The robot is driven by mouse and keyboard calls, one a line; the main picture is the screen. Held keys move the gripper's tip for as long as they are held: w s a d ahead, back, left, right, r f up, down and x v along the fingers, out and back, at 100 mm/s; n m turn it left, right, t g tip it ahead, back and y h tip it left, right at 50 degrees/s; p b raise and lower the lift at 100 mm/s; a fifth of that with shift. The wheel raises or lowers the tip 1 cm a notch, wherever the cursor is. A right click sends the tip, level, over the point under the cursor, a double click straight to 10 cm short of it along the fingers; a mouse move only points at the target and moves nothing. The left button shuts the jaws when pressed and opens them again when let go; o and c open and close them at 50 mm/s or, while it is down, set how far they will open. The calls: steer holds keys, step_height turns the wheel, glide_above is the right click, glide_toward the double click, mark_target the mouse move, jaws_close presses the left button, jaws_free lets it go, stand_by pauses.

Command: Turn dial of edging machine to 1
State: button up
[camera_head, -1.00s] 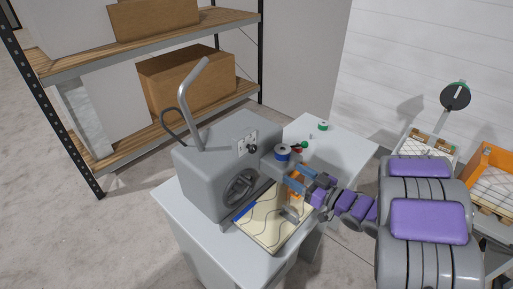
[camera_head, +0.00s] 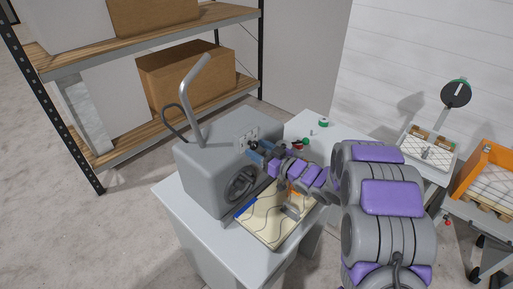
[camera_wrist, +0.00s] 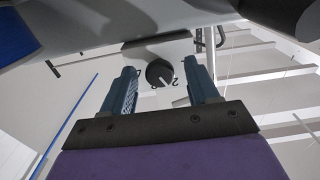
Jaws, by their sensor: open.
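The edging machine (camera_head: 205,165) is a grey box on a pale table in the head view. Its dial (camera_wrist: 160,72) is a round black knob on a light plate with numbers; a "2" shows beside it in the wrist view, and its other marks are hard to read. My gripper (camera_wrist: 161,80) is open, with its two blue fingers on either side of the dial, apart from it as far as I can tell. In the head view, my gripper (camera_head: 254,150) is at the machine's dial plate (camera_head: 247,137) and mostly hides the dial.
A patterned fabric board (camera_head: 268,222) lies on the table in front of the machine. A curved grey handle (camera_head: 190,100) rises from the machine. A green spool (camera_head: 323,122) stands at the table's back. Shelves with cardboard boxes (camera_head: 185,75) stand behind; an orange crate (camera_head: 480,170) is at right.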

steer(key=shift+w+a, duration=0.4)
steer(key=shift+a, duration=0.05)
steer(key=shift+d, duration=0.15)
steer(key=shift+c, duration=0.3)
steer(key=c, duration=1)
steer(key=shift+o, duration=0.2)
